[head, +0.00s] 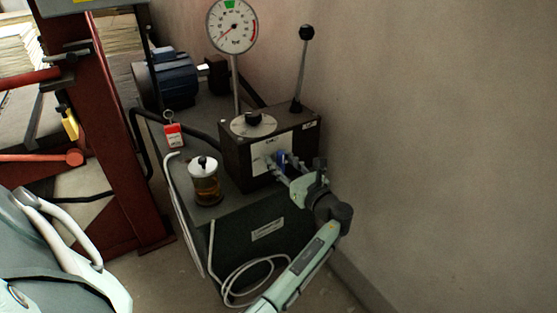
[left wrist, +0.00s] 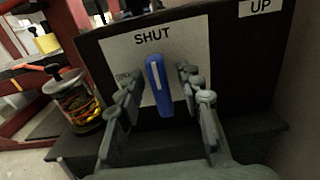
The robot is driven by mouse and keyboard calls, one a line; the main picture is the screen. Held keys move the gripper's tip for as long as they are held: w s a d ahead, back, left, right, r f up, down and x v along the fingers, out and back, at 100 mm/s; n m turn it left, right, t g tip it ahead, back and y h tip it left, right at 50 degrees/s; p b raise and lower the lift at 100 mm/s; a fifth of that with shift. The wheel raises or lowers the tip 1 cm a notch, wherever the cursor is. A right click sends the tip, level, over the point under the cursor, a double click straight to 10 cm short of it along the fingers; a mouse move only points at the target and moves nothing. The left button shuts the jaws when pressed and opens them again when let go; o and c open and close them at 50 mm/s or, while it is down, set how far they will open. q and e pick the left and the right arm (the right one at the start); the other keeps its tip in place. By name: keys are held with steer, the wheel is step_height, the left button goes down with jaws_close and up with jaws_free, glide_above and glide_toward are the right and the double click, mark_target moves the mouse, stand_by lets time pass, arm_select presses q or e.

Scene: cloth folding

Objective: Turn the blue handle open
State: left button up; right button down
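The blue handle (left wrist: 158,85) stands nearly upright on a white plate (left wrist: 190,40) on the front of a dark box (head: 237,157). In the left wrist view, SHUT is printed above it and a small, partly hidden label is at its left. In the head view the handle (head: 282,157) shows only as a small blue patch, partly hidden by my gripper. My left gripper (head: 285,167) is open in front of the plate. In the left wrist view its fingers (left wrist: 159,80) are on either side of the handle, with gaps visible. My right gripper is not in view.
A lever with a black knob (head: 306,33) and a round gauge (head: 232,26) rise above the box. A glass jar (head: 205,184) stands left of it. A red frame (head: 112,150) is at the left. A bare wall (head: 440,130) closes the right side.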

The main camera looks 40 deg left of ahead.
arm_select(q)
jaws_close()
stand_by(0.3)
